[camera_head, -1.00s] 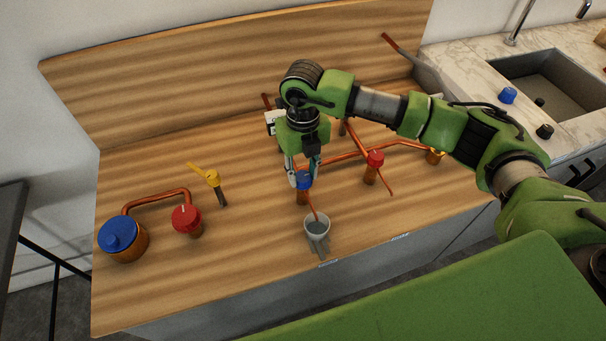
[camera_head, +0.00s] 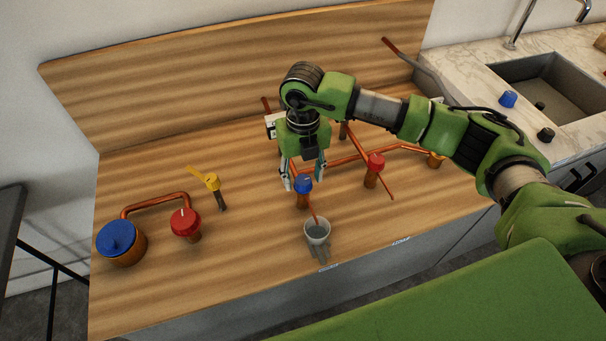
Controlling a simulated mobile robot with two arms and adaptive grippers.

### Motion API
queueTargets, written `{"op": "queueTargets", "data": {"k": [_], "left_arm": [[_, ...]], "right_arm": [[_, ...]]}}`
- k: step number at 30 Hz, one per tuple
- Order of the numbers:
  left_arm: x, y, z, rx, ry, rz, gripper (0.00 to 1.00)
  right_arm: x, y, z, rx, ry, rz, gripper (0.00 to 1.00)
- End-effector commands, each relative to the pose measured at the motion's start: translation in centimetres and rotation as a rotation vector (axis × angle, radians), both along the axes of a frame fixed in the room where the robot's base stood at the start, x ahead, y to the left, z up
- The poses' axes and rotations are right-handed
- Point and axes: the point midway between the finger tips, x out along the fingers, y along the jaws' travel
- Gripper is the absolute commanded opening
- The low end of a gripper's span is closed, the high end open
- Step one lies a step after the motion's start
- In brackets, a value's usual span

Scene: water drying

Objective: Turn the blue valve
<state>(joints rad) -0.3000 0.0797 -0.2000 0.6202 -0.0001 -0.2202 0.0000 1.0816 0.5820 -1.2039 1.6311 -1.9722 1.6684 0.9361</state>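The blue valve (camera_head: 303,184) is a small blue knob on a copper pipe at the middle of the wooden bench. My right gripper (camera_head: 303,182) points down over it, with its fingers spread apart on either side of the knob. A gap shows between the fingers and the knob, so the gripper is open. The exact height of the fingertips against the knob is hard to tell. My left gripper is not in view.
A red valve (camera_head: 375,162) is close on the right. A red knob (camera_head: 185,222), a blue-lidded pot (camera_head: 120,240) and a yellow-handled valve (camera_head: 211,181) stand on the left.

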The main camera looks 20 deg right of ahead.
Motion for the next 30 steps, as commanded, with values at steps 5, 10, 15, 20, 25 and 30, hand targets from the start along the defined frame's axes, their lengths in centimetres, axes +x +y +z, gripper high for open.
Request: {"op": "queueTargets", "data": {"k": [5,10,15,20,25,30], "left_arm": [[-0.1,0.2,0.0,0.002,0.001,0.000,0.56],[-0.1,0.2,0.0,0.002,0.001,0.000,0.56],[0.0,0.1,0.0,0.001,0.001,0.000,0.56],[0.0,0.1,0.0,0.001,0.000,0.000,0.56],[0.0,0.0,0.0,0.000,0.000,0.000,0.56],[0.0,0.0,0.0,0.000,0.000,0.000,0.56]], "right_arm": [[0.0,0.0,-0.1,0.000,0.001,0.001,0.45],[0.0,0.0,1.1,0.001,-0.001,0.001,0.45],[0.1,0.0,4.5,0.000,-0.004,0.001,0.45],[0.0,0.0,7.9,0.000,-0.003,0.001,0.45],[0.0,0.0,10.6,0.000,-0.002,0.001,0.45],[0.0,0.0,11.8,0.000,0.000,0.001,0.45]]}}
